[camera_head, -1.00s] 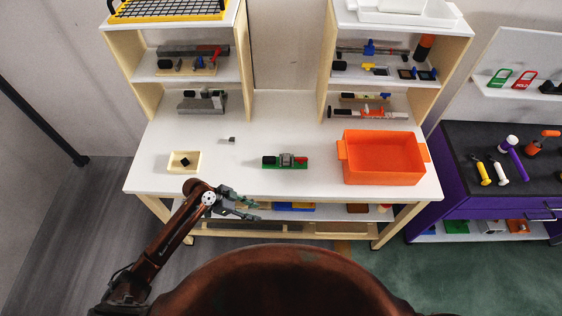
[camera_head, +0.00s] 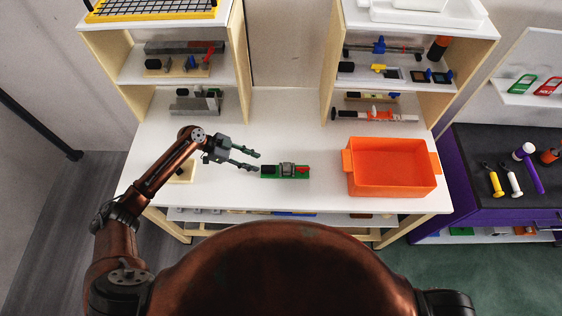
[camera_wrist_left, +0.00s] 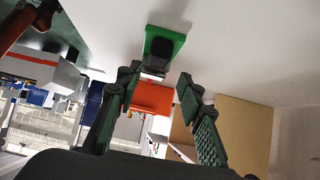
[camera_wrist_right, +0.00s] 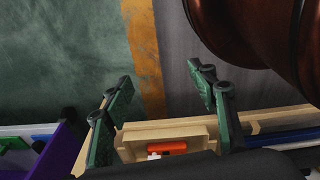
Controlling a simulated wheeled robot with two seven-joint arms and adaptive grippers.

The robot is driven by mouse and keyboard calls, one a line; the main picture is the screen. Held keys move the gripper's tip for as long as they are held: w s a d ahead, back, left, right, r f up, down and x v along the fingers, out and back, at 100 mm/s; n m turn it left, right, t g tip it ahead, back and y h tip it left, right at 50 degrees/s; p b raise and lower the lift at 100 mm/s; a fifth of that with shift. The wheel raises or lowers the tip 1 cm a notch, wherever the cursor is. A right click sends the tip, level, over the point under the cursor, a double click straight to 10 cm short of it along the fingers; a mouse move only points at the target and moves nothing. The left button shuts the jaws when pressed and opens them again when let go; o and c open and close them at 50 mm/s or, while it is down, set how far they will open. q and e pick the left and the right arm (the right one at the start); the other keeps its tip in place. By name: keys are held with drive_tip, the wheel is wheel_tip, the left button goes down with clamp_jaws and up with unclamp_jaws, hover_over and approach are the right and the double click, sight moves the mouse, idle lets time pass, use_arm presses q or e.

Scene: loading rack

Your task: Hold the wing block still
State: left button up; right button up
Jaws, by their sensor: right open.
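The block on a green base (camera_head: 286,178), with a black part on its left, a grey middle and a red part on its right, lies on the white table. I take it for the wing block. My left gripper (camera_head: 257,161) is open just left of it, its fingers pointing at its black end and apart from it. In the left wrist view the green base (camera_wrist_left: 178,38) shows beyond the spread fingertips (camera_wrist_left: 158,76), with nothing between them. My right gripper (camera_wrist_right: 160,74) is open and empty in the right wrist view, away from the block.
An orange bin (camera_head: 392,188) stands on the table right of the block. A cream tray (camera_head: 186,177) is partly hidden by my left arm. Shelves (camera_head: 187,112) with parts stand at the back. The table (camera_head: 285,130) behind the block is clear.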

sight(268, 167)
use_arm(q)
drive_tip(key=shift+s+x, duration=0.2)
drive_tip(key=shift+x, duration=0.85)
drive_tip(key=shift+d+f+b, duration=0.2)
drive_tip(key=shift+f+b, duration=0.05)
drive_tip(key=shift+b, duration=0.05)
drive_tip(key=x, duration=0.3)
drive_tip(key=shift+d+b, duration=0.15)
drive_tip(key=shift+b, duration=0.15)
drive_tip(key=shift+d+f, duration=0.2)
drive_tip(key=shift+f, duration=0.05)
drive_tip(key=shift+d+f, duration=0.25)
drive_tip(key=shift+d, duration=0.2)
drive_tip(key=c, duration=0.8)
drive_tip(key=o, duration=0.4)
clamp_jaws()
use_arm(e)
drive_tip(key=s, duration=0.1)
drive_tip(key=s+f, duration=0.1)
drive_tip(key=s, duration=0.1)
drive_tip(key=shift+f, duration=0.3)
drive_tip(key=shift+s+d, duration=0.15)
drive_tip(key=shift+c, duration=0.4)
